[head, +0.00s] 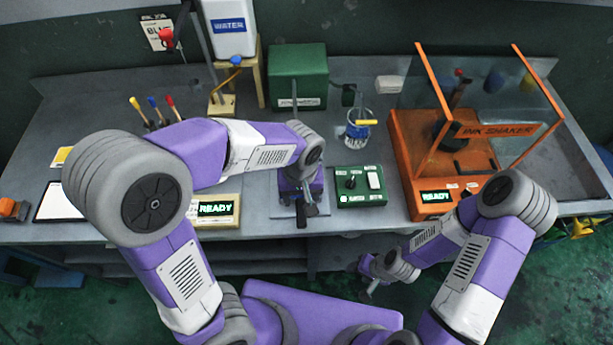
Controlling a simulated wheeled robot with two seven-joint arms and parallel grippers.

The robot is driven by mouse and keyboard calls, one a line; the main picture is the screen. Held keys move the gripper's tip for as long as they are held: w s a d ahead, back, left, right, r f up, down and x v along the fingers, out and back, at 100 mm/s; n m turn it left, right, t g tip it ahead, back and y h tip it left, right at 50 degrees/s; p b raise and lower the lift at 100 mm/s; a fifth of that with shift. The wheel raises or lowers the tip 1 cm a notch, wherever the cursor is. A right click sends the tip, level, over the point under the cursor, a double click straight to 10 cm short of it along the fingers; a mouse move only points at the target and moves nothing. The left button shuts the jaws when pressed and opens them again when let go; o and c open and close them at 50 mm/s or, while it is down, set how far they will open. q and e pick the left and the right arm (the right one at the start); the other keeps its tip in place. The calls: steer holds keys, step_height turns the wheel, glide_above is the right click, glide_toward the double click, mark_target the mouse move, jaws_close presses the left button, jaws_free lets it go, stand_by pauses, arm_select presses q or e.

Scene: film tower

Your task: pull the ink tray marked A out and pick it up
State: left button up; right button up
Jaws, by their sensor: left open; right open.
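I cannot make out an ink tray marked A in the head view; no letter A is readable, and my arms hide parts of the bench. My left gripper (301,213) is open, pointing down over a pale grey patch at the bench's front edge, between the beige READY box and the green control box. What lies right under its fingers is too small to tell. My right gripper (369,291) is open and low in front of the bench, below its top, with nothing visible between its fingers.
The orange ink shaker (401,150) with clear panels stands right. The green control box (361,198), blue-and-white cup (357,136), green machine (298,75) and water tank (230,38) stand behind or beside my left gripper. The beige READY box (228,220) is left of it.

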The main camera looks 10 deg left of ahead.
mark_target(301, 212)
arm_select(q)
steer(key=shift+s+r, duration=0.25)
steer(key=shift+s, duration=0.3)
steer(key=shift+f, duration=0.2)
step_height(301, 212, down, 7)
steer(key=shift+f+b, duration=0.15)
steer(key=shift+b, duration=1)
arm_select(e)
steer(key=shift+s+f, duration=0.2)
steer(key=shift+f, duration=0.35)
steer(key=shift+s+f, duration=0.2)
steer(key=shift+f, duration=0.3)
arm_select(q)
jaws_close()
